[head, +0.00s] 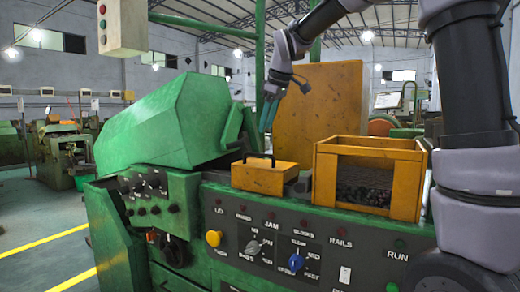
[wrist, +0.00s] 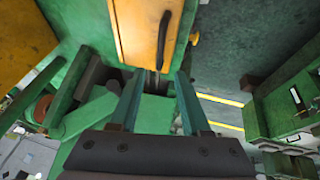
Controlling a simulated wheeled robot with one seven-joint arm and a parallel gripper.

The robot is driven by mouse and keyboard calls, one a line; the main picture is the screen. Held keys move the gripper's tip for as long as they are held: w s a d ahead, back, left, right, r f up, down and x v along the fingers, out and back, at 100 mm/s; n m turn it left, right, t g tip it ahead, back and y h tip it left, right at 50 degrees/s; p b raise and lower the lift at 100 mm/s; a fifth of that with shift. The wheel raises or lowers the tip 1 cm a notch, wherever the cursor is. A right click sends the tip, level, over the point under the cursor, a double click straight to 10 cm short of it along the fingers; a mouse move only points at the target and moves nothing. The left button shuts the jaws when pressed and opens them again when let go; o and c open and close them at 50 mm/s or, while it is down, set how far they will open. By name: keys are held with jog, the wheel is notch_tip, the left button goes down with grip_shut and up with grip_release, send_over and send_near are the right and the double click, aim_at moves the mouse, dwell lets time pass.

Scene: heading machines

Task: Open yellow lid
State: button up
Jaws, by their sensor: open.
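The small yellow lid (head: 264,178) with a black bar handle (head: 259,157) sits on the green machine, left of the open yellow bin. It looks shut. In the wrist view the yellow lid (wrist: 136,30) is at the top centre, with its dark handle (wrist: 163,38) along its right side. My gripper (head: 267,118) is above and behind the lid in the head view, fingers pointing down, apart from it. In the wrist view my gripper (wrist: 157,76) has its two fingers spread, nothing between them, and their tips near the lid's lower edge.
A yellow bin (head: 367,155) with dark small parts stands right of the lid. A tall yellow panel (head: 318,103) rises behind. A sloped green hood (head: 165,122) is on the left. The front panel has knobs, including a yellow one (head: 214,238) and a blue one (head: 296,262).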

send_over(265, 169)
jog(key=w+a, duration=0.1)
jog(key=w, duration=0.2)
jog(key=f, duration=0.8)
jog(key=shift+a+f, duration=0.2)
jog(key=shift+f, duration=0.15)
grip_shut()
dwell(0.7)
